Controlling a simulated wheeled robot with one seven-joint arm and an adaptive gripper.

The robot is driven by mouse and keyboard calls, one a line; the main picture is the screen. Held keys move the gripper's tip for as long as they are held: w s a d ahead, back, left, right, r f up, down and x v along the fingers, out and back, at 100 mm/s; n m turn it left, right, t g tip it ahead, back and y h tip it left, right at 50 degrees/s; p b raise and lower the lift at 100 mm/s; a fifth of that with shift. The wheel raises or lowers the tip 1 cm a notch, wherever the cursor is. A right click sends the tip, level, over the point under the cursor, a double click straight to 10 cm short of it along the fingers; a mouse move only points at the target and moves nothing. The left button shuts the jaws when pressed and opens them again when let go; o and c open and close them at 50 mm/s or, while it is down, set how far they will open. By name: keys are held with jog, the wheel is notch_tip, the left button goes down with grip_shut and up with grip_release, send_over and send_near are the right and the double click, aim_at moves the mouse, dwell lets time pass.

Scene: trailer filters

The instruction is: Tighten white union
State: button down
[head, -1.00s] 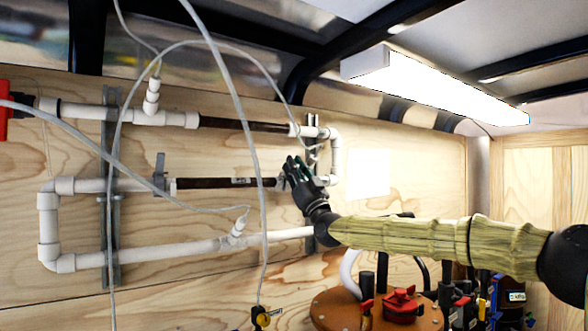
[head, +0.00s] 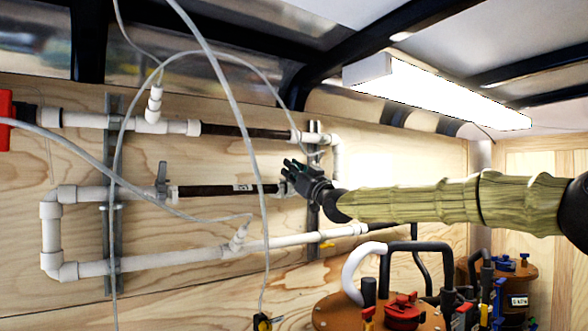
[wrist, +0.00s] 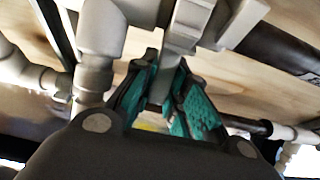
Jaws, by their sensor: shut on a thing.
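My gripper (head: 288,172) is at the right end of the middle pipe run, where the dark filter tube (head: 218,190) meets white fittings. In the wrist view its teal-padded fingers (wrist: 170,85) are closed around a pale grey, flat bar (wrist: 178,48) that hangs from a white fitting (wrist: 138,10). I cannot tell whether this bar belongs to the white union. The union itself is not clearly told apart from the other white fittings, and the gripper hides part of that joint in the head view.
White pipes (head: 195,258) run along the plywood wall on metal struts (head: 113,235). A grey valve handle (head: 161,172) stands at the left of the tube. Thin hoses (head: 250,150) hang in front. A brown round-topped tank (head: 335,312) with red and black fittings stands below my arm.

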jog(key=shift+w+a+r+g+h+p, duration=0.1)
jog(key=shift+w+r+g+h+p, duration=0.1)
jog(key=shift+g+h+p, duration=0.15)
jog(key=c, duration=1.4)
grip_release()
jog(key=shift+f, duration=0.1)
jog(key=v, duration=1.2)
